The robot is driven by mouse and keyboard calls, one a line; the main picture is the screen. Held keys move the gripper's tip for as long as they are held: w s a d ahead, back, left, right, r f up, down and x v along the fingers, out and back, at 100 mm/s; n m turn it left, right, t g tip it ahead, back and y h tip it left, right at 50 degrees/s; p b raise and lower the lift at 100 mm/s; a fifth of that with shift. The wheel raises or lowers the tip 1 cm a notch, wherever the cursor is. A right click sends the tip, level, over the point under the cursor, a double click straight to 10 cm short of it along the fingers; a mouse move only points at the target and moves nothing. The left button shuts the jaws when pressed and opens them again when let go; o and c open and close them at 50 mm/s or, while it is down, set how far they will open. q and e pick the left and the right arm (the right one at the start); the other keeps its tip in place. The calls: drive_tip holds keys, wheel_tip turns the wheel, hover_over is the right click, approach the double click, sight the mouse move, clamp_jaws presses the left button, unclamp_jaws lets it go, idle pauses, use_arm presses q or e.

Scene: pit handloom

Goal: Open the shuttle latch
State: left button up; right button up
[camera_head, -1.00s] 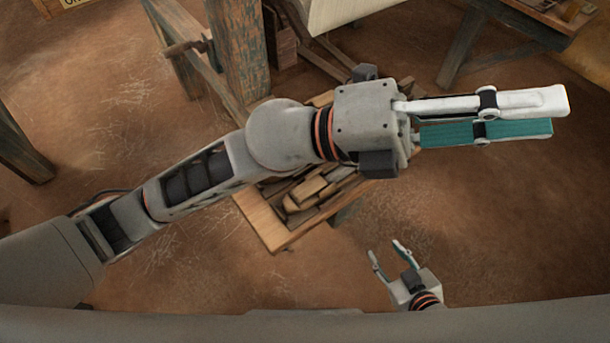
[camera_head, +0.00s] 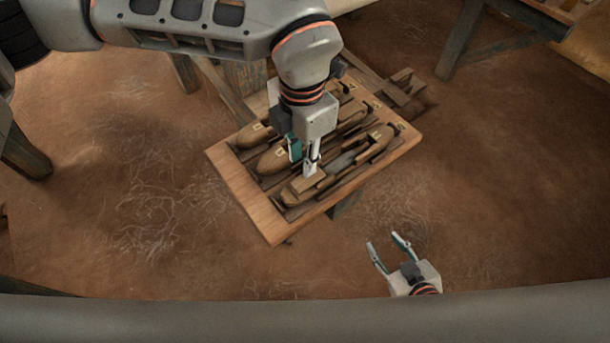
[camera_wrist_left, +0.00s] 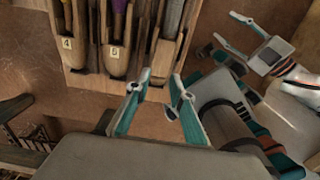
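Several wooden shuttles with number labels lie side by side in a wooden tray (camera_head: 262,217). The nearest shuttle (camera_head: 372,150) is partly hidden by my left gripper (camera_head: 303,166), which points down at its left end. A light wooden block (camera_head: 307,186) shows there; I cannot tell whether it is the latch. In the left wrist view the same block (camera_wrist_left: 163,58) lies just beyond the fingertips, beside shuttles labelled 4 (camera_wrist_left: 67,35) and 5 (camera_wrist_left: 116,50). My left gripper (camera_wrist_left: 158,78) is open and empty; contact is unclear. My right gripper (camera_head: 383,242) is open and empty, low in the head view.
A wooden bench (camera_head: 460,45) stands at the upper right and a wooden post (camera_head: 245,78) rises behind the tray.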

sight(303, 182)
use_arm(q)
wheel_tip(303, 182, down, 8)
drive_tip(key=shift+s+r+b, duration=0.1)
drive_tip(key=shift+r+b, duration=0.15)
drive_tip(key=shift+b, duration=0.15)
clamp_jaws()
